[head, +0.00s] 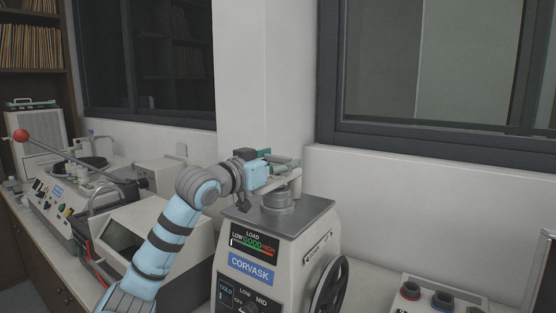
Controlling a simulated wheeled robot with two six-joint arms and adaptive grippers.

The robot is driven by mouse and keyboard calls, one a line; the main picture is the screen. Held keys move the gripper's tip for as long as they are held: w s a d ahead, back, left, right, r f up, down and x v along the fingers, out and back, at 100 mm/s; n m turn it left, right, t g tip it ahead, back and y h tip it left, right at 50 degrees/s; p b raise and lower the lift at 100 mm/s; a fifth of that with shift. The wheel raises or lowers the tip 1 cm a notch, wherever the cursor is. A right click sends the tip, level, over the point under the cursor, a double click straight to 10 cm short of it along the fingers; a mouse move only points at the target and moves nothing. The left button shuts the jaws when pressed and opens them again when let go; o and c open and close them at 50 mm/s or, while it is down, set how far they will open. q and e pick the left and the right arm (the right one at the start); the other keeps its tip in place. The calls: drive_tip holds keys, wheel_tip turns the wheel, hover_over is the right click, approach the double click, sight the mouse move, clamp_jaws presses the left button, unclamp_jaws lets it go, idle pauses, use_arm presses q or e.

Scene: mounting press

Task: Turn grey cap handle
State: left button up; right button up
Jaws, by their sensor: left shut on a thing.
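The mounting press (270,257) is a cream machine with a CORVASK label, a lit LOAD display and a dark wheel (328,287) on its right side. The grey cap (277,198) sits on its flat grey top plate. The cap's handle (286,163) sticks out at the top. My left arm comes in from the lower left. My left gripper (270,164) is shut on the cap handle above the press, and its fingers partly hide the handle. My right gripper does not show.
On the left bench stand other machines, one with a lever and red ball (22,135). At the lower right is a white unit (438,294) with dark round holders. A wall and window are behind the press. The counter between press and unit looks mostly clear.

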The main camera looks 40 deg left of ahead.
use_arm(q)
drive_tip(key=o, duration=1.2)
drive_tip(key=shift+s, duration=0.1)
drive_tip(key=shift+c, duration=0.2)
wheel_tip(320, 180, up, 10)
drive_tip(key=shift+r, duration=0.1)
drive_tip(key=shift+a, duration=0.1)
